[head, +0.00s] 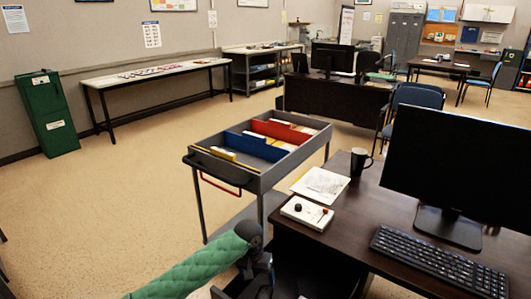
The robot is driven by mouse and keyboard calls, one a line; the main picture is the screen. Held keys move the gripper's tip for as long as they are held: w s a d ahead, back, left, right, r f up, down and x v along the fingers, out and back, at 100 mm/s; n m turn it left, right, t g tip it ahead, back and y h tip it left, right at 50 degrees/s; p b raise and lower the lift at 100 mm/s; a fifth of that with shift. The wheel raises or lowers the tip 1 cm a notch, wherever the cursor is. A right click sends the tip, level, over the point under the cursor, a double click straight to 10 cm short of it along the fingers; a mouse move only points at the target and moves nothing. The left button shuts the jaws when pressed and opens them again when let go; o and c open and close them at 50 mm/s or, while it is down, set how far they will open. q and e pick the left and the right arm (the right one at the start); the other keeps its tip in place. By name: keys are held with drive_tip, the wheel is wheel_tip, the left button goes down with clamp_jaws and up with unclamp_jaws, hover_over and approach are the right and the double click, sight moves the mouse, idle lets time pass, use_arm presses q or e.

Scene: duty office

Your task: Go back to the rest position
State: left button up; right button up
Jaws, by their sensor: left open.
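My left arm, in a green quilted sleeve, comes in at the bottom of the head view and bends at a dark joint. My left gripper (258,280) hangs below that joint, dark and pointing down, low in the picture. It is open, and I see nothing held in it. It is in front of the file cart and left of the dark desk. Its fingertips are close to the bottom edge of the picture and hard to make out. My right gripper is not in view.
A grey cart (274,181) with red and blue file dividers stands just beyond my left gripper. The dark desk (360,215) at right holds a monitor (462,165), keyboard (440,262), black mug (360,161) and papers (320,184). The floor (110,210) at left is clear.

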use_arm(q)
drive_tip(key=w+r+m+t, duration=0.4)
drive_tip(key=r+m+t, duration=0.1)
drive_tip(key=r, duration=0.8)
drive_tip(key=s+a+r+t+h, duration=0.1)
drive_tip(key=s+r+t, duration=0.2)
drive_tip(key=s+r, duration=0.25)
drive_tip(key=s+a+f+n, duration=0.2)
drive_tip(key=s+a+f, duration=0.1)
drive_tip(key=s, duration=0.2)
drive_tip(key=s+a+f+n+g, duration=0.1)
drive_tip(key=s+a+f, duration=0.2)
drive_tip(key=s, duration=0.3)
drive_tip(key=s+a+f+n, duration=0.2)
drive_tip(key=s+a+f, duration=0.1)
drive_tip(key=s, duration=0.2)
drive_tip(key=s+f+g, duration=0.2)
drive_tip(key=s+f, duration=0.5)
drive_tip(key=s, duration=0.3)
drive_tip(key=s+f+n+g, duration=0.1)
drive_tip(key=s+f+g, duration=0.1)
drive_tip(key=s+f, duration=0.4)
drive_tip(key=s+a, duration=0.1)
drive_tip(key=s, duration=0.4)
drive_tip(key=shift+f+g+y, duration=0.3)
drive_tip(key=shift+f, duration=0.1)
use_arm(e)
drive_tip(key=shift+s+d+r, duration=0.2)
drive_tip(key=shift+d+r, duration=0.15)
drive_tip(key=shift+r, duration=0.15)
